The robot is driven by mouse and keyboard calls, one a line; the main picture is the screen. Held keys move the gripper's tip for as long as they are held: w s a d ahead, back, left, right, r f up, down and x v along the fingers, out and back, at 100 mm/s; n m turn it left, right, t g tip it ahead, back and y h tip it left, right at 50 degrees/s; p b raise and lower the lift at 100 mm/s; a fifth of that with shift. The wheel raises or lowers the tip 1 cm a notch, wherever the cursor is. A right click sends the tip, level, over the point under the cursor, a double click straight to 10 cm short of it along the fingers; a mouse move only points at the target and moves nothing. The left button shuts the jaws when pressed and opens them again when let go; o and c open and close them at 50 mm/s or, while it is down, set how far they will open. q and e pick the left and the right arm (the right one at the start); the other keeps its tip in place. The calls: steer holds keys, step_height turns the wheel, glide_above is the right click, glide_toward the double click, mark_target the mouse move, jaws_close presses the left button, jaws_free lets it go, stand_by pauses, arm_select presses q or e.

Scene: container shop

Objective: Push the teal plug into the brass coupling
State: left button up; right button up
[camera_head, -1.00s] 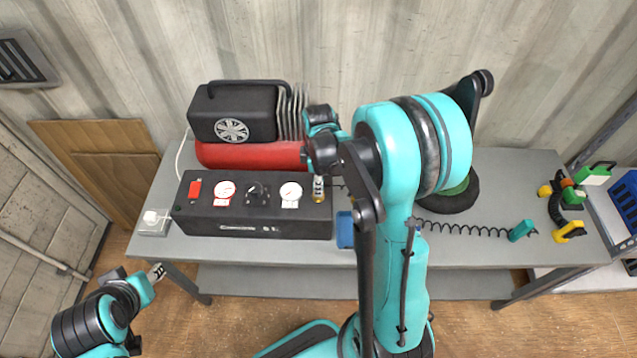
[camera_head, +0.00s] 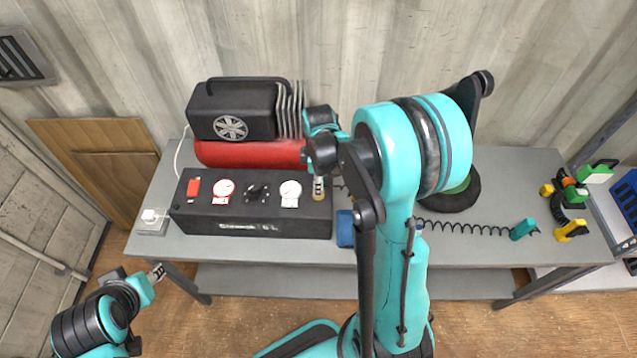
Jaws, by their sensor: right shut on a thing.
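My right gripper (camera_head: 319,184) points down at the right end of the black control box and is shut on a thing. I take this to be the teal plug, which the fingers and arm hide from view. A small brass-coloured piece, the brass coupling (camera_head: 318,196), shows right at the fingertips on the box's right end. Whether the plug sits inside it cannot be told. My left gripper (camera_head: 157,272) is low at the left, in front of the bench and away from these things; its jaw opening is too small to read.
The black control box (camera_head: 250,226) with gauges stands before a red-tanked compressor (camera_head: 245,153) on the grey bench (camera_head: 470,256). A coiled black hose (camera_head: 470,230) runs right to a teal piece (camera_head: 522,229). A blue block (camera_head: 345,229) lies beside the box. Yellow-green tools (camera_head: 570,200) lie far right.

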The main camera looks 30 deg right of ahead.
steer(key=o, duration=1.2)
steer(key=shift+c, duration=0.2)
step_height(320, 180, up, 12)
steer(key=shift+a+f, duration=0.1)
steer(key=s+a+f+m+t+b, duration=0.7)
steer(key=s+a+f+m+b, duration=0.1)
steer(key=s+a+m+b, duration=0.2)
steer(key=shift+s+a+f+m+b, duration=0.3)
steer(key=shift+s+m+b, duration=0.2)
steer(key=shift+m, duration=0.3)
